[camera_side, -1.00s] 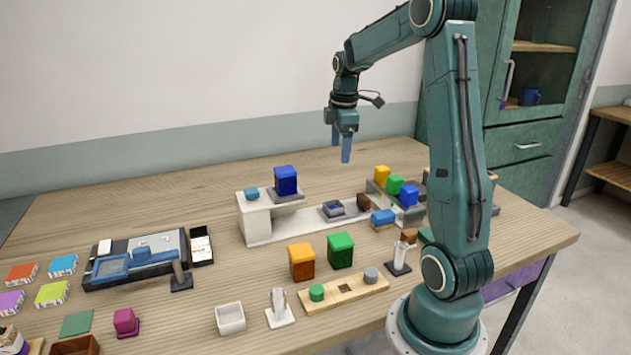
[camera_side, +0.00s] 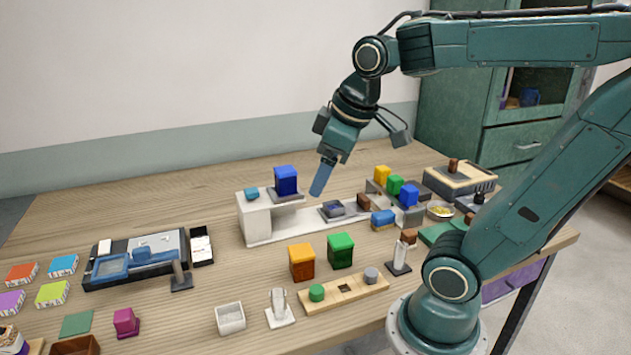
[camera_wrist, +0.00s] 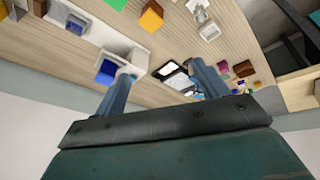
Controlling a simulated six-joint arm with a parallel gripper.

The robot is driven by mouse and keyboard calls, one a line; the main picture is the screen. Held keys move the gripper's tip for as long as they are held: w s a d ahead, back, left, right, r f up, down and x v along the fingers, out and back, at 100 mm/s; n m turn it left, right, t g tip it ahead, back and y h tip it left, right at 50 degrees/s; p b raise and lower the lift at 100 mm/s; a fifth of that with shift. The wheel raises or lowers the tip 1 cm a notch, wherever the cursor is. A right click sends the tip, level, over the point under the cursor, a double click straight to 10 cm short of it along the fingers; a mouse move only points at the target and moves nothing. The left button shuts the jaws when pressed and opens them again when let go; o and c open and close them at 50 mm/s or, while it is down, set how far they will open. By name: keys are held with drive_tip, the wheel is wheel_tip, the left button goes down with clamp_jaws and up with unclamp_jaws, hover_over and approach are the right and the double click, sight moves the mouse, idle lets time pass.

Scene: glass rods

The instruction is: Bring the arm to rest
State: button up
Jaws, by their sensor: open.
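My gripper (camera_side: 321,178) hangs above the back middle of the table, tilted, with nothing between its fingers. In the side view its fingers overlap, near the right of the white stand. In the wrist view my gripper (camera_wrist: 160,90) shows two blue fingers spread wide apart, with table items visible beyond them. My arm reaches in from the right, raised well above the table. No glass rods can be made out clearly.
A white stand (camera_side: 257,226) bears a dark blue block (camera_side: 286,180). Orange (camera_side: 301,262) and green (camera_side: 341,250) blocks stand in front, by a wooden strip with holes (camera_side: 345,292). A black tray (camera_side: 135,268) lies left. Bare table shows at back left.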

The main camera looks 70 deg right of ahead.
drive_tip(key=s+a+f+m+t+y, duration=0.1)
drive_tip(key=s+a, duration=0.3)
drive_tip(key=s, duration=0.1)
drive_tip(key=shift+s+a+f+m, duration=0.15)
drive_tip(key=shift+a+f+m, duration=0.2)
drive_tip(key=shift+f+m, duration=0.05)
idle(1.3)
